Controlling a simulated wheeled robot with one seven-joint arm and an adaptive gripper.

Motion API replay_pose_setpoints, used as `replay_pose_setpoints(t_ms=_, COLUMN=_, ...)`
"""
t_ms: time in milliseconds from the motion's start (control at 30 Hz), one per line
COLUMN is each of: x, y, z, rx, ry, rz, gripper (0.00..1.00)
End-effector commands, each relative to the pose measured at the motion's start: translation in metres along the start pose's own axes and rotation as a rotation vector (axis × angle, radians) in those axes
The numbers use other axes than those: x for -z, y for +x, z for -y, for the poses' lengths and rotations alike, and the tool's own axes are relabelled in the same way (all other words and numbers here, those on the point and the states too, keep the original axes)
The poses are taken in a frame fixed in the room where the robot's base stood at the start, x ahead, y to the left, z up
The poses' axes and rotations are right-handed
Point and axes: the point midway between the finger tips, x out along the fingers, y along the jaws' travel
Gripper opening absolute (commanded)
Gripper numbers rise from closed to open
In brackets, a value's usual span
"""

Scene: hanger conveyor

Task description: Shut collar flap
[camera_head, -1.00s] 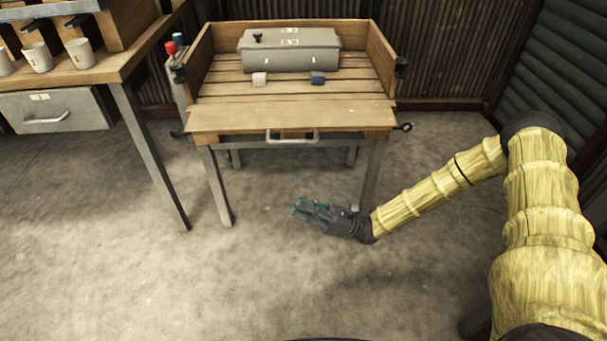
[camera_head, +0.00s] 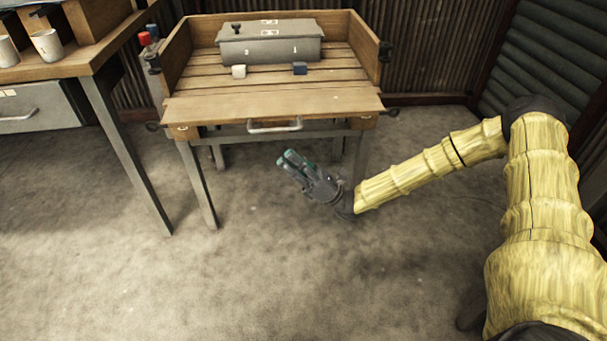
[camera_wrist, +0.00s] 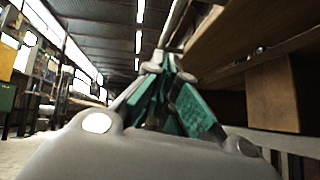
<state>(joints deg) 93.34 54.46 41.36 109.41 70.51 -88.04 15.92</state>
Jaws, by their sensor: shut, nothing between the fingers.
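The wooden collar on the table has a left wall, right wall and back wall standing. Its front flap (camera_head: 275,104) is folded down flat, level with the slatted deck. A metal handle (camera_head: 274,126) sits at the flap's front edge. My gripper (camera_head: 285,158) is below and in front of the flap, apart from it, with its fingers pointing up and left. The fingers are shut and empty. The wrist view shows the teal fingers (camera_wrist: 170,90), with wooden boards close above and to the right.
Dark latches sit at the collar's sides. A bench with mugs (camera_head: 47,46) is at the left. The floor in front is clear.

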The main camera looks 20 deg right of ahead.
Motion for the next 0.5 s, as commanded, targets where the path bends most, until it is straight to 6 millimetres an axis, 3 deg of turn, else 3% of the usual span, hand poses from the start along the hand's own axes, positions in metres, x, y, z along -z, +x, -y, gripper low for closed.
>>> replay_pose_setpoints(t_ms=200, x=-0.012, y=0.019, z=0.000, rx=-0.001, ry=-0.001, rz=0.000, gripper=0.00)
replay_pose_setpoints(t_ms=500, x=-0.026, y=0.034, z=0.000, rx=0.000, ry=-0.001, rz=-0.001, gripper=0.00)
